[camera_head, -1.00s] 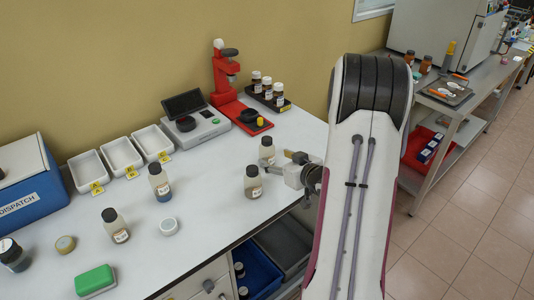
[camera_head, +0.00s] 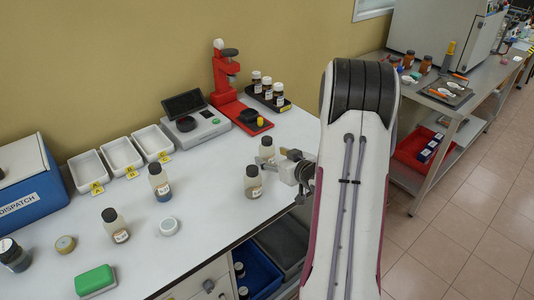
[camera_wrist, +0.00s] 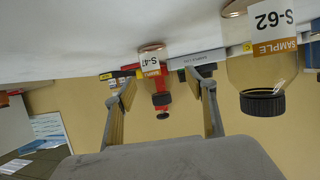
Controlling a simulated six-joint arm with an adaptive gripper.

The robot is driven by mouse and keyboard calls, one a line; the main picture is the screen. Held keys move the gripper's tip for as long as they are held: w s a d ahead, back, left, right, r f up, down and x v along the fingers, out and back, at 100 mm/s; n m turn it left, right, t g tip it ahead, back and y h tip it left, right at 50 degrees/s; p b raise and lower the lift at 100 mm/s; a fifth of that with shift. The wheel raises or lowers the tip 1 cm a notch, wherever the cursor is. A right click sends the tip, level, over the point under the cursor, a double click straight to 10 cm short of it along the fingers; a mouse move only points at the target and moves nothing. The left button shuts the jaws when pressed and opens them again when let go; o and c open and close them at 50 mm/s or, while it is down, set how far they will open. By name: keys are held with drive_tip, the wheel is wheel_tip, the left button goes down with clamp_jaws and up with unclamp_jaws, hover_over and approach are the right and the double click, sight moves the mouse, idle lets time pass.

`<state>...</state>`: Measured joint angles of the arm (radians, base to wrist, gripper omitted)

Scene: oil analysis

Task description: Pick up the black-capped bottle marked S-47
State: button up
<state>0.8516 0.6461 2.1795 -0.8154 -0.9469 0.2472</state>
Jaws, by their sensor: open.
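The bottle marked S-47 (camera_wrist: 151,58) shows upside down in the wrist view, between my open fingers and beyond their tips. Its dark cap (camera_wrist: 161,98) overlaps a red instrument behind. In the head view it appears to be the farther bottle (camera_head: 267,149) near my gripper (camera_head: 284,156); its label is unreadable there. My gripper also shows in the wrist view (camera_wrist: 162,88), open and empty, touching no bottle that I can see. A black-capped bottle marked S-62 (camera_wrist: 262,70) is closer, right of my fingers; it appears to be the nearer bottle (camera_head: 253,182) in the head view.
More bottles stand at left (camera_head: 160,182), (camera_head: 115,226). White trays (camera_head: 87,170), a scale (camera_head: 194,120) and a red instrument (camera_head: 224,80) line the back. A rack (camera_head: 285,105) holds small bottles. The front table edge is close to my arm.

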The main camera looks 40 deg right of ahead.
sight(271, 154)
drive_tip(key=shift+d+x, duration=0.15)
drive_tip(key=shift+x, duration=1.1)
drive_tip(key=shift+d+x, duration=0.2)
drive_tip(key=shift+x, duration=1.05)
drive_tip(key=shift+r, duration=0.1)
drive_tip(key=c, duration=1.3)
